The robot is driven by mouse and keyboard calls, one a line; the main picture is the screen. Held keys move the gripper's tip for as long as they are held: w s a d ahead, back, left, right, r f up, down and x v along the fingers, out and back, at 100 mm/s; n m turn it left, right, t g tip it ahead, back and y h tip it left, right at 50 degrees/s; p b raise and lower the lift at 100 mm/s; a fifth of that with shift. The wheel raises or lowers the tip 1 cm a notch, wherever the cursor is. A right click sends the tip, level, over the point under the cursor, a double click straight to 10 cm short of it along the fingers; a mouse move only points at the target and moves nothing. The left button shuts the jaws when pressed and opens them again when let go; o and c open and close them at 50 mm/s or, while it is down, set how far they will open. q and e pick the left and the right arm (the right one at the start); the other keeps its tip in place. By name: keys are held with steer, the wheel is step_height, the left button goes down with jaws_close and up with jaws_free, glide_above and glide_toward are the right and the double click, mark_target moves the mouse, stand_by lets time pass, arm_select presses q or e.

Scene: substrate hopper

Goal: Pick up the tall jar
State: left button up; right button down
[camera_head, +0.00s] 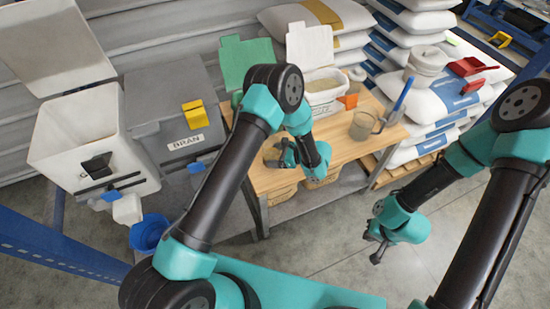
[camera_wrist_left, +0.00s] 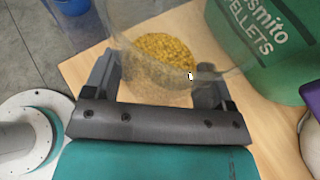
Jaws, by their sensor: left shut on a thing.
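The tall jar (camera_wrist_left: 165,50) is clear, with yellow pellets in its bottom, in the left wrist view. My left gripper (camera_wrist_left: 160,82) is shut on it, with one finger on each side. Its upper part runs out of that view. In the head view my left gripper (camera_head: 288,155) is over the wooden bench, beside the jar (camera_head: 271,152), which is partly hidden by my arm. Whether its base touches the bench is unclear. My right gripper (camera_head: 374,248) hangs empty over the floor, its fingers apart.
The wooden bench (camera_head: 345,149) also holds a green pellet tub (camera_wrist_left: 270,50), a white bin (camera_head: 322,93) and a clear jug (camera_head: 363,124). A grey BRAN hopper (camera_head: 172,110) and a white hopper (camera_head: 75,130) stand left. Stacked sacks (camera_head: 435,98) are at right.

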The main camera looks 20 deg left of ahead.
arm_select(q)
steer(key=shift+r, duration=0.85)
steer(key=s+d+r, duration=0.1)
steer(key=s+d, duration=0.3)
steer(key=s, duration=1.1)
steer(key=shift+s, duration=0.2)
steer(key=shift+d+r, duration=0.1)
